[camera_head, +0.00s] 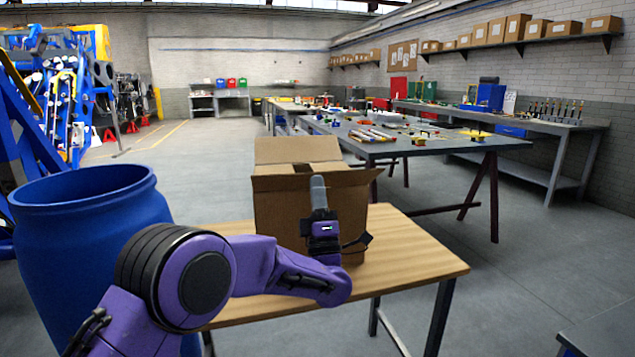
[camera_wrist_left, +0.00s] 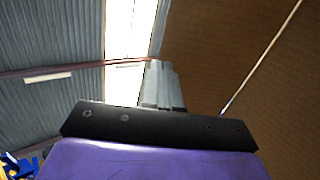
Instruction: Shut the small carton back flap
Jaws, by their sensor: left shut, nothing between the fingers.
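The small carton (camera_head: 283,215) is a brown cardboard box on the wooden table. Its back flap (camera_head: 296,149) stands up at the far side, leaning back, and another flap sticks out at the right of the top. My left gripper (camera_head: 318,184) points upward in front of the carton, its fingertips near the height of the carton's top edge. It is shut and empty. In the left wrist view the closed grey fingers (camera_wrist_left: 161,82) show beside a brown cardboard surface (camera_wrist_left: 245,60) that fills the right. I cannot tell whether they touch it. My right gripper is not in view.
The wooden table (camera_head: 420,262) is bare to the right of the carton. A blue barrel (camera_head: 85,255) stands at the left, close to my left arm. A long grey workbench (camera_head: 440,148) with tools and parts stands behind at the right. Open floor lies behind the carton.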

